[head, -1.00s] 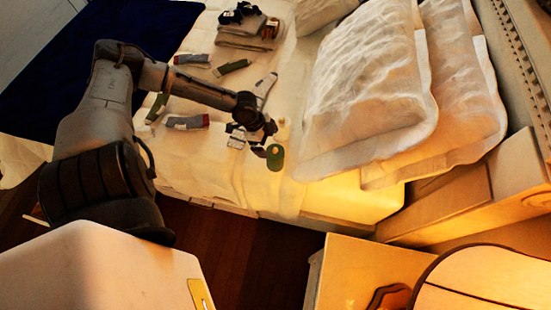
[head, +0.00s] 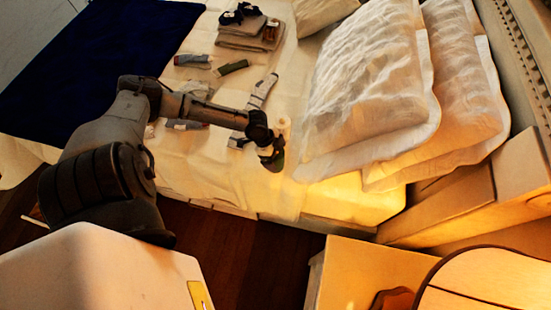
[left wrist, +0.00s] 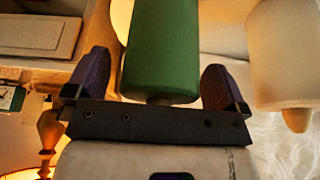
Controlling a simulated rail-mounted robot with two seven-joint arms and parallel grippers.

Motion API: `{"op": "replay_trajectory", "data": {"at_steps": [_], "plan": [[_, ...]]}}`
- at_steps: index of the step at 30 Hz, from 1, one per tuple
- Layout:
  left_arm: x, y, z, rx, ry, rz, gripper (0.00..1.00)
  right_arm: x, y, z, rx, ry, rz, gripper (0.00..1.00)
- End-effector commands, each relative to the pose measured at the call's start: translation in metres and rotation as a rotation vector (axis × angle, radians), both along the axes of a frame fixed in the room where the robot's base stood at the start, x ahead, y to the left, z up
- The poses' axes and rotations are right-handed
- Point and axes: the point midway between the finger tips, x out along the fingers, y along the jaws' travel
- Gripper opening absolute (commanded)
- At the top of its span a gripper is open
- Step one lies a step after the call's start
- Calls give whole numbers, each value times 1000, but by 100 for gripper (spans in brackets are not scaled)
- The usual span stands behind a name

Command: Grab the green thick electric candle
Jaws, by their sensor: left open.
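The green thick candle (left wrist: 160,50) stands large in the left wrist view, between the two dark fingers of my left gripper (left wrist: 158,72). The fingers are open, with a visible gap on each side of the candle. In the head view, my left gripper (head: 268,150) is over the bed's near edge and covers most of the green candle (head: 277,162). A cream candle (left wrist: 290,55) stands to the right in the left wrist view, outside the fingers. It also shows just behind the gripper in the head view (head: 283,124). My right gripper is in neither view.
White pillows (head: 365,85) lie right of the gripper. Socks (head: 262,90) and folded cloths (head: 246,36) lie on the bed behind it. A nightstand (head: 350,270) stands at the front. A lit lamp (left wrist: 50,130) and a clock (left wrist: 10,97) show at left in the wrist view.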

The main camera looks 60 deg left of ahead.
Motion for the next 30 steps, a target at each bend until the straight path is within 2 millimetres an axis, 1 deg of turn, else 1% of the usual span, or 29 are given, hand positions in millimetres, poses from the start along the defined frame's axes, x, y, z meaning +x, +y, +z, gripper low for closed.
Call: {"op": "replay_trajectory", "data": {"at_steps": [3, 18, 21, 30], "plan": [[0, 0, 0, 0, 0, 0, 100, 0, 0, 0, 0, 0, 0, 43], [0, 0, 0, 0, 0, 0, 52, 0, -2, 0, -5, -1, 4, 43], [0, 0, 1, 0, 0, -1, 44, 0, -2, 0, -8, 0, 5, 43], [0, 0, 4, 1, -1, -1, 44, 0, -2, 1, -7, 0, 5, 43]]}}
